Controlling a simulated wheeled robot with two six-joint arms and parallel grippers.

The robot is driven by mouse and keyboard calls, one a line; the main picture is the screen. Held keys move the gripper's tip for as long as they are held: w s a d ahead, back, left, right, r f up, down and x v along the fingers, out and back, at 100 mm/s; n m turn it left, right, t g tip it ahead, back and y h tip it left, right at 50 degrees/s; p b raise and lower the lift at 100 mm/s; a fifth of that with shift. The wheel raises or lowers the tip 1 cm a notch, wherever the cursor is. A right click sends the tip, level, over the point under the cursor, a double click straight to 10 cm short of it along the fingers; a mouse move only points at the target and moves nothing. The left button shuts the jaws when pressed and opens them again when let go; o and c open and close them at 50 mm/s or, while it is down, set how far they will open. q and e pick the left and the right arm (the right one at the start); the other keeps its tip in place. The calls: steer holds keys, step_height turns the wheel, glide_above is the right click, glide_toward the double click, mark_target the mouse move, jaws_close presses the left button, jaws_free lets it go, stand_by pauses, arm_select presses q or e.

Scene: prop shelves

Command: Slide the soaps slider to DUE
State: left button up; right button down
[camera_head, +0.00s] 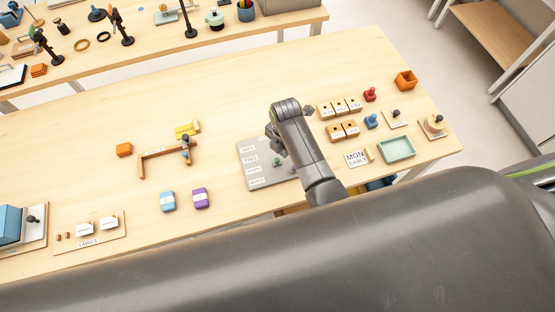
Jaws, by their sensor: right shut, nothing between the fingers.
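A grey slider board (244,176) lies near the table's front edge, right of centre. White row labels (251,160) run down its left side; their text is too small to read surely. A small green knob (278,162) and a purple knob (293,168) show on it, partly beside my arm. I cannot tell which row is soaps or where DUE is. My right arm reaches over the board's right part and hides it. My right gripper (272,144) is shut and empty, over the board's upper part; contact with a knob cannot be told. My left gripper is out of view.
Right of my arm stand label blocks (339,108), a MON EARLY card (356,158), a green tray (397,149) and small stamps. The table's middle back is clear.

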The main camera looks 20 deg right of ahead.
mark_target(284, 162)
steer(key=shift+f, duration=0.15)
stand_by(0.5)
steer(key=shift+f+b, duration=1.1)
steer(key=shift+f, duration=0.95)
steer(key=shift+r, duration=0.1)
